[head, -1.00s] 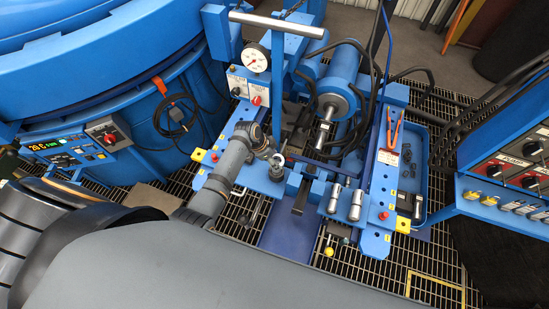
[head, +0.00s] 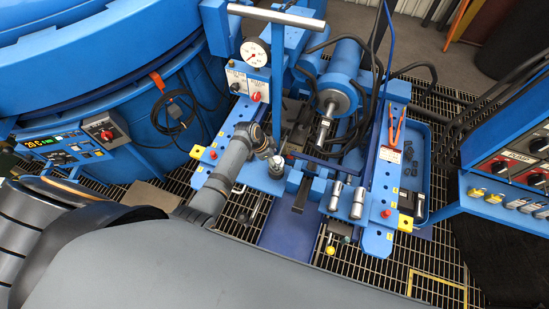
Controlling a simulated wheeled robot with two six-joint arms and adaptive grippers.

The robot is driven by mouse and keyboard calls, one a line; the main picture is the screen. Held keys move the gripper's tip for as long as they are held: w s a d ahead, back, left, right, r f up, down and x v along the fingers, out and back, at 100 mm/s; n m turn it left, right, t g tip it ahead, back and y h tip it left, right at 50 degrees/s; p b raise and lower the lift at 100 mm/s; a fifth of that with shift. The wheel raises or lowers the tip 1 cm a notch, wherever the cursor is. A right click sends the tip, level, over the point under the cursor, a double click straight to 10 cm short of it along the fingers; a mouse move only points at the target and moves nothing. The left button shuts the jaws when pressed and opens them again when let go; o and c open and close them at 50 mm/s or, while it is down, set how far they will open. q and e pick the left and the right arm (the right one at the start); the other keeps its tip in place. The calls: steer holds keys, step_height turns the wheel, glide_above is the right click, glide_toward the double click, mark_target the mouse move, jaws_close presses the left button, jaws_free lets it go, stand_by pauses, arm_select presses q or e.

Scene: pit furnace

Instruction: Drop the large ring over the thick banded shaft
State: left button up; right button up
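My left gripper (head: 272,155) is at the end of the grey arm that comes in from the left. It points down over the left part of the blue bench (head: 262,182). A small silver piece (head: 276,166) shows right at its fingertips; I cannot tell whether it is the large ring, a shaft or part of the gripper. The fingers are too small to tell open from shut. Two silver cylinders, one slimmer (head: 336,194) and one thicker (head: 358,203), are on the right part of the bench. I cannot make out bands on either. My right gripper is not in view.
A horizontal blue cylinder with a silver rod (head: 326,126) stands behind the bench. A gauge (head: 254,53) and an upright blue post with a grey crossbar (head: 276,19) rise near the gripper. Orange-handled pliers (head: 396,126) lie at right. A blue tray (head: 416,160) holds small dark pieces.

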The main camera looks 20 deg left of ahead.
arm_select(q)
steer(key=shift+o, duration=0.6)
steer(key=v, duration=1.2)
